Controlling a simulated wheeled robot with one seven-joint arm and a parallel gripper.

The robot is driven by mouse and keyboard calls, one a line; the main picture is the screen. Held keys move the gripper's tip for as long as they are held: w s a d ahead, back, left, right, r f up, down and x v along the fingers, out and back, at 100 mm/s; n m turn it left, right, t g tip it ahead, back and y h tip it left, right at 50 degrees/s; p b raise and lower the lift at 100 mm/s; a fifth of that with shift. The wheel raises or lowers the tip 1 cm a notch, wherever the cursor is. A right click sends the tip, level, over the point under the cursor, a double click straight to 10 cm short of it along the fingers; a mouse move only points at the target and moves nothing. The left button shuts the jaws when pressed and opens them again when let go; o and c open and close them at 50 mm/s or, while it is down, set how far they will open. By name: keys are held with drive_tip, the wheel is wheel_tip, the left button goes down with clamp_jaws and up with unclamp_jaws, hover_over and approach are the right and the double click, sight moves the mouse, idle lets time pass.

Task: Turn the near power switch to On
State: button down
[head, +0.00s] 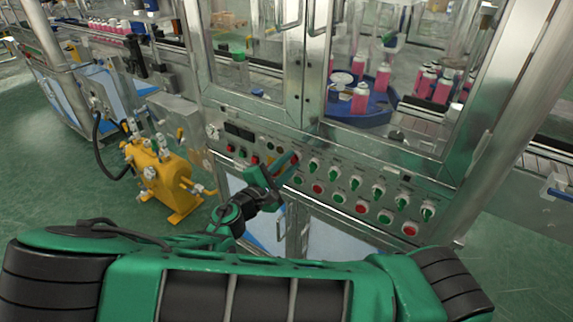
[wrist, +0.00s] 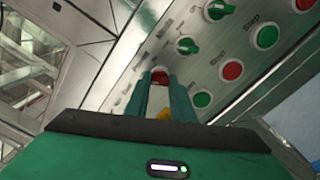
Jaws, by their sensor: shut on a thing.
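The control panel (head: 340,190) on the front of the machine carries a row of switches and buttons. My gripper (head: 288,166) reaches up to the panel's middle, and it also shows in the wrist view (wrist: 161,86). Its two green fingers are shut on a red switch (wrist: 159,76), whose red top shows between the fingertips. The red of this switch shows at the fingertips in the head view too (head: 295,157). The fingers hide most of the switch and its label, so I cannot read its setting. A small yellow patch shows between the fingers.
Green knobs (head: 314,165) and red and green buttons (head: 317,188) sit close to the right of my gripper. Red switches (head: 254,160) sit to its left. A yellow pump unit (head: 160,180) stands on the floor at left. Glass doors with pink cans (head: 360,98) are above.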

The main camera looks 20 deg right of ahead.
drive_tip(key=shift+m, duration=0.3)
drive_tip(key=m, duration=1.1)
drive_tip(key=shift+s+f, duration=0.1)
drive_tip(key=shift+f, duration=0.15)
drive_tip(key=shift+m, duration=0.3)
drive_tip(key=c, duration=1.5)
unclamp_jaws()
drive_tip(key=shift+r, duration=0.1)
drive_tip(key=shift+a, duration=0.1)
